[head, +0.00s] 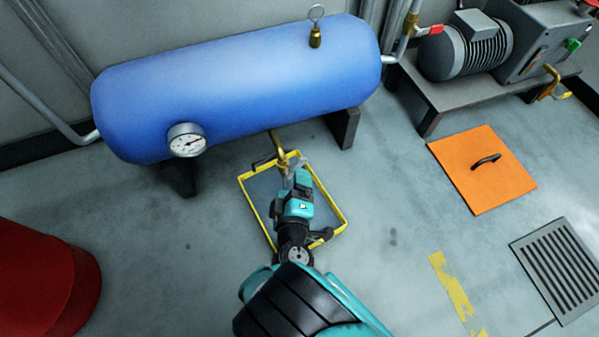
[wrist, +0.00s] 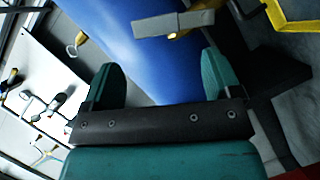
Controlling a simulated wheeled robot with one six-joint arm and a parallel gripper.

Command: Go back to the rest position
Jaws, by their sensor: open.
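My gripper (head: 299,172) is low in front of the blue tank (head: 240,85), over the yellow-rimmed tray (head: 330,197). In the wrist view my gripper (wrist: 160,80) shows two teal fingers apart with nothing held between them. The blue tank (wrist: 150,50) fills the view beyond the fingers. A brass drain valve (head: 281,157) hangs under the tank, just beyond my gripper. In the wrist view a grey flat piece (wrist: 172,23) with brass behind it lies past the fingertips, apart from them. My arm hides part of the tray.
A pressure gauge (head: 187,140) and a ringed brass fitting (head: 316,38) are on the tank. A motor unit (head: 480,45) stands back right. An orange plate (head: 482,168) and a floor grate (head: 560,270) lie right. A red drum (head: 45,280) stands at left. Floor around the tray is clear.

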